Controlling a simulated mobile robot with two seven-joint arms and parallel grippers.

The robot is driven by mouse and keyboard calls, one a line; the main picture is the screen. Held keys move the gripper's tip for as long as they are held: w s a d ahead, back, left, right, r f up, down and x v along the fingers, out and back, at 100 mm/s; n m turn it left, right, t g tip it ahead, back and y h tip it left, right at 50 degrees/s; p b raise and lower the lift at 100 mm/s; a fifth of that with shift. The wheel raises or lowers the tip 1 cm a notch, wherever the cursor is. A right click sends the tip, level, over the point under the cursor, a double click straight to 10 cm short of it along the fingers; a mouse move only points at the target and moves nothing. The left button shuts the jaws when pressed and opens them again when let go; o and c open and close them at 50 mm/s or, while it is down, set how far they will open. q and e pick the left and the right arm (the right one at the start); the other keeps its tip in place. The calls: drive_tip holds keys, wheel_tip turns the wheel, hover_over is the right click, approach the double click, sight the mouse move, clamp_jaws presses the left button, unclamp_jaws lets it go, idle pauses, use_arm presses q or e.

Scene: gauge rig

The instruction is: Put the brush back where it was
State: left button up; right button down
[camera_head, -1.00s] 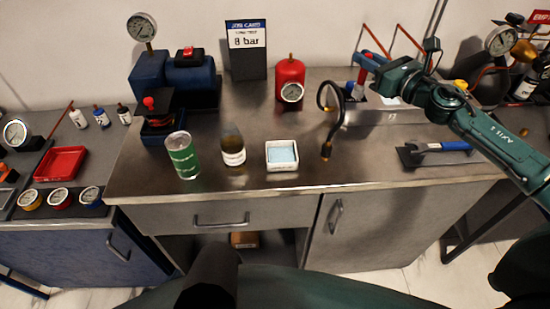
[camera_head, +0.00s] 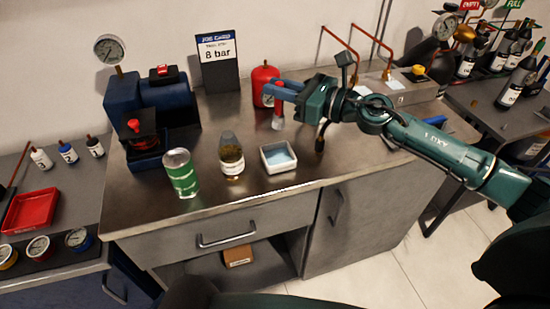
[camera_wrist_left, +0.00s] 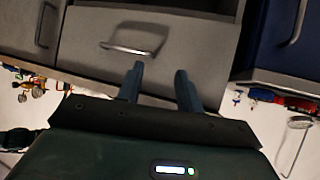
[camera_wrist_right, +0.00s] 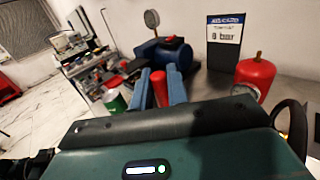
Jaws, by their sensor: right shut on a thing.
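My right gripper (camera_head: 281,89) is shut on the brush (camera_head: 278,118), a red-handled thing with a paler lower end. It holds the brush roughly upright above the bench, in front of the red cylinder and behind the white dish. In the right wrist view the red handle (camera_wrist_right: 159,88) shows between the two blue fingers; the brush's lower end is hidden there. My left gripper (camera_wrist_left: 158,80) is open and empty, with a drawer front beyond its fingers. It cannot be made out in the head view.
A green can (camera_head: 182,175), a brown-filled bottle (camera_head: 232,160) and a white dish (camera_head: 264,164) with blue content stand near the bench's front edge. A dark bent hose is beside the gripper.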

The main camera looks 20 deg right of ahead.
sight(279, 127)
wheel_tip(279, 127, down, 6)
drive_tip(key=shift+f+b, duration=0.15)
drive_tip(key=shift+b, duration=0.7)
drive_tip(key=shift+f+b, duration=0.4)
drive_tip(key=shift+f, duration=1.45)
use_arm(q)
drive_tip(key=shift+w+d+f+h, duration=0.15)
drive_tip(key=shift+d+f+h, duration=0.15)
drive_tip(key=shift+d+f, duration=0.05)
use_arm(e)
drive_tip(key=shift+f, duration=0.2)
use_arm(q)
drive_tip(key=shift+d+f, duration=0.1)
drive_tip(key=shift+f, duration=0.05)
use_arm(e)
drive_tip(key=c, duration=1.4)
unclamp_jaws()
drive_tip(key=shift+o, duration=0.2)
drive_tip(key=shift+r, duration=0.15)
